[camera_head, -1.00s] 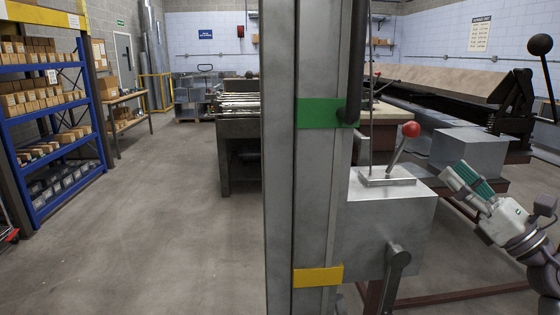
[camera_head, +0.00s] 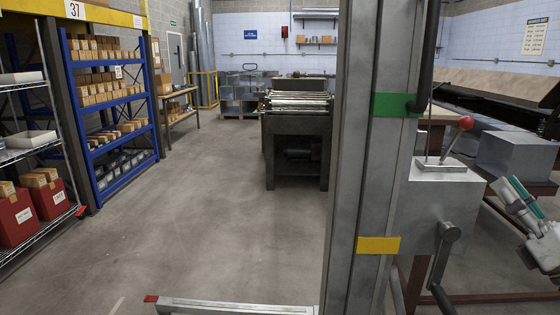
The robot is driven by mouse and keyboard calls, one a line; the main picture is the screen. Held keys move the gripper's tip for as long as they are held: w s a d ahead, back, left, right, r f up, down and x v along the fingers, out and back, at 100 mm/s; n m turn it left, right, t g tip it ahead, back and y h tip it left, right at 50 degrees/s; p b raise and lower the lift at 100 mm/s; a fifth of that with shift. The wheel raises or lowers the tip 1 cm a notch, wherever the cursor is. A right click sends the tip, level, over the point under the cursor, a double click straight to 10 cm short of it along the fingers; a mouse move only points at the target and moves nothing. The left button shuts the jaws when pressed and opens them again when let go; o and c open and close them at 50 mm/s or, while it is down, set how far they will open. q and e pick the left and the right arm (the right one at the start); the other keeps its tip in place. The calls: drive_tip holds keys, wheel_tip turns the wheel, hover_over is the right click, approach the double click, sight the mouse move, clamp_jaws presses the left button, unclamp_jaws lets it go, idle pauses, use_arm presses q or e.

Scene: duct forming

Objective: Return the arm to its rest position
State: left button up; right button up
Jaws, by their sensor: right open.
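My right gripper (camera_head: 524,198) is at the right edge of the head view, with its green-and-white fingers pointing up and to the left. It is open and nothing shows between its fingers. It is to the right of the grey box (camera_head: 440,205) with the crank, and appears apart from it. Most of the right arm is cut off by the picture's edge. My left gripper and arm are not in view.
A tall metal column (camera_head: 358,160) with green and yellow bands stands right of centre. A lever with a red knob (camera_head: 465,122) rises from the grey box. Blue shelving (camera_head: 110,100) and a wire rack (camera_head: 40,150) line the left. The floor (camera_head: 220,220) between is clear.

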drive_tip(key=s+a+f+m+g+h, duration=0.15)
drive_tip(key=f+m+g+h, duration=0.25)
drive_tip(key=f+m+h, duration=0.8)
drive_tip(key=s+f+m+g+h, duration=0.3)
drive_tip(key=f+m+g+h, duration=0.15)
drive_tip(key=f+m, duration=1.4)
drive_tip(key=s+a+f+m+g+y, duration=0.3)
drive_tip(key=s+a+f+g, duration=0.2)
drive_tip(key=s+a+f, duration=0.4)
drive_tip(key=s+a+f+m+g+y, duration=0.3)
drive_tip(key=s+a+f+g, duration=0.35)
drive_tip(key=s, duration=0.45)
wheel_tip(320, 180, down, 23)
drive_tip(key=s+p, duration=0.1)
drive_tip(key=p, duration=0.2)
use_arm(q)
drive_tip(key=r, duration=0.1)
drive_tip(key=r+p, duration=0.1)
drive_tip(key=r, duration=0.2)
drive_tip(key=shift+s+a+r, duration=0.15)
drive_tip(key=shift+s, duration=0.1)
use_arm(e)
drive_tip(key=s+d+f+g, duration=0.1)
drive_tip(key=s+d+f, duration=0.1)
drive_tip(key=s+f, duration=1.3)
drive_tip(key=shift+s+d+n+g, duration=0.35)
drive_tip(key=shift+s+n, duration=0.1)
drive_tip(key=shift+s, duration=0.65)
